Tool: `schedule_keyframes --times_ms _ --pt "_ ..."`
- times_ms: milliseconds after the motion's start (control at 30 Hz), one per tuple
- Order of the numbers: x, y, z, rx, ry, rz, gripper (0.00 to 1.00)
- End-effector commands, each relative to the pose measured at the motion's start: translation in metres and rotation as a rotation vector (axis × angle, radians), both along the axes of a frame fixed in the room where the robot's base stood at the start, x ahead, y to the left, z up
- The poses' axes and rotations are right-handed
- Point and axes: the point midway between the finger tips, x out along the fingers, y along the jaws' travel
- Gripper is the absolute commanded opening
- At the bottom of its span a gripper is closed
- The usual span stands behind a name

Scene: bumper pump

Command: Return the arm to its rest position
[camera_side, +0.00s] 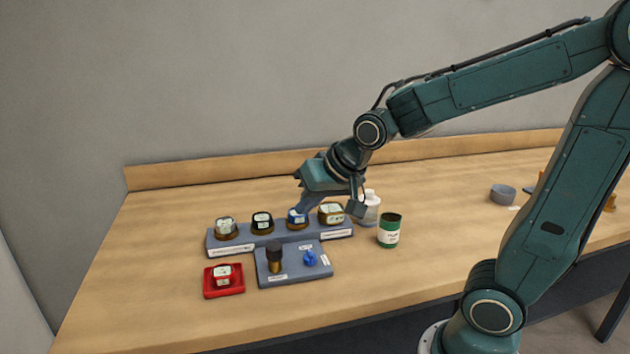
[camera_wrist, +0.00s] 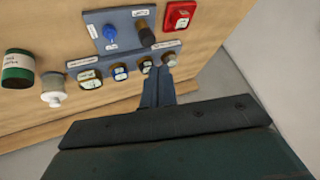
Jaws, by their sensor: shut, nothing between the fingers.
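My gripper (camera_side: 304,207) is shut and empty, pointing down over the back of a grey-blue panel (camera_side: 246,239) in the side view. Its fingers also show in the wrist view (camera_wrist: 159,76), close together, overlapping the panel's edge near the dial end. In the side view the fingertips are close above or behind a blue-marked dial (camera_side: 296,217); I cannot tell whether they touch it. My arm reaches out from the right, over the table.
Several brass-rimmed dials line the panel. A lower panel (camera_side: 318,272) carries a black knob (camera_side: 274,254) and a blue knob (camera_side: 310,258). A red box (camera_side: 211,290), green can (camera_side: 389,232) and white bottle (camera_side: 372,206) stand nearby.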

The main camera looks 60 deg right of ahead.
Motion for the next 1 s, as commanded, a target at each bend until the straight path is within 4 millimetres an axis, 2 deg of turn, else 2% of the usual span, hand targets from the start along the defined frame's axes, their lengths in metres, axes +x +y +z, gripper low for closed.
schedule_keyframes --times_ms 100,300,600,800,1000 --pt "-0.026 0.007 0.012 -0.041 0.025 0.074 0.00" --pt "-0.072 0.016 0.023 -0.110 0.077 0.203 0.00" --pt "-0.134 0.025 0.029 -0.194 0.145 0.379 0.00" --pt "-0.152 0.027 0.029 -0.217 0.168 0.431 0.00" --pt "-0.154 0.027 0.029 -0.220 0.171 0.438 0.00"
